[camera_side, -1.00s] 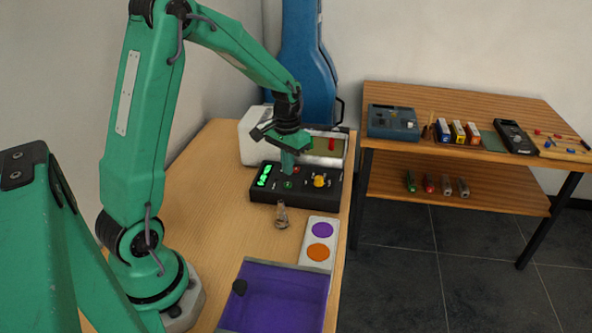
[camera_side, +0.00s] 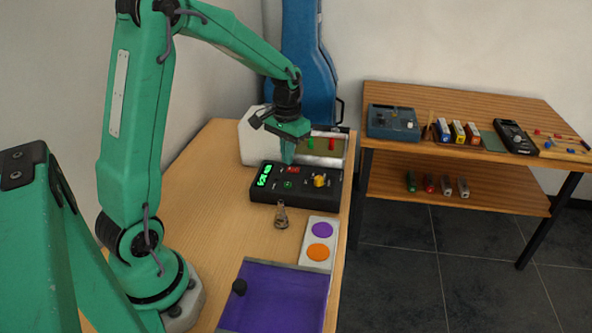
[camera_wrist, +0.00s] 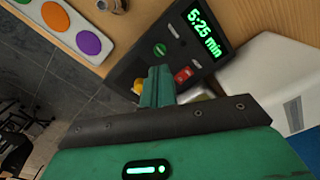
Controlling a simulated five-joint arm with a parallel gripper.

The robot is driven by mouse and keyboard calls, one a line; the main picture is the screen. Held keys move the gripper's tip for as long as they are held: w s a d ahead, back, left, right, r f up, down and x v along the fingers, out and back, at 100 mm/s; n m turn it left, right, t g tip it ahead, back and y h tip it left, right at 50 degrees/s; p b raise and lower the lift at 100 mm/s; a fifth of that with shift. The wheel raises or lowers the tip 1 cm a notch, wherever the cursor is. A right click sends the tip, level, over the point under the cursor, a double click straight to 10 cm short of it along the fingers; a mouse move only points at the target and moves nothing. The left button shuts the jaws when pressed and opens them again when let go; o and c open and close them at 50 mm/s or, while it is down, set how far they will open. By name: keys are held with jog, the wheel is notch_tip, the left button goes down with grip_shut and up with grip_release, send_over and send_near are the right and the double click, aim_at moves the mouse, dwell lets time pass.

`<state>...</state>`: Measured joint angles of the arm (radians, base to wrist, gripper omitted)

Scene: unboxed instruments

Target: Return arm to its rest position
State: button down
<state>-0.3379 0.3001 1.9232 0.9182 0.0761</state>
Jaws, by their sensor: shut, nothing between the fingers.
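My green arm reaches over the wooden table. My gripper (camera_side: 288,155) is shut and empty, pointing down just above the back edge of a black control box (camera_side: 297,184). In the wrist view my gripper (camera_wrist: 158,75) overlaps the same box (camera_wrist: 150,60), whose green display (camera_wrist: 205,32) reads "5:25 min". The box has a red button (camera_wrist: 184,75), a green button (camera_wrist: 160,50) and a yellow knob (camera_side: 319,180). Whether the fingertips touch the box I cannot tell.
Behind the box stands a white device (camera_side: 253,137) with green and red pieces in its window. A small flask (camera_side: 281,215), a white panel with purple and orange discs (camera_side: 319,242) and a purple tray (camera_side: 285,296) lie nearer. A side table (camera_side: 450,165) stands right.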

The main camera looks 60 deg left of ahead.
jog(key=s+d+r+m+t, duration=0.1)
jog(key=s+d+r+t, duration=0.1)
jog(key=s+d+r, duration=0.4)
jog(key=s+d+r+m+t, duration=0.2)
jog(key=s+d+r, duration=0.4)
jog(key=s, duration=0.5)
jog(key=shift+d+r+t, duration=0.35)
jog(key=shift+d+t, duration=0.45)
jog(key=shift+d, duration=0.1)
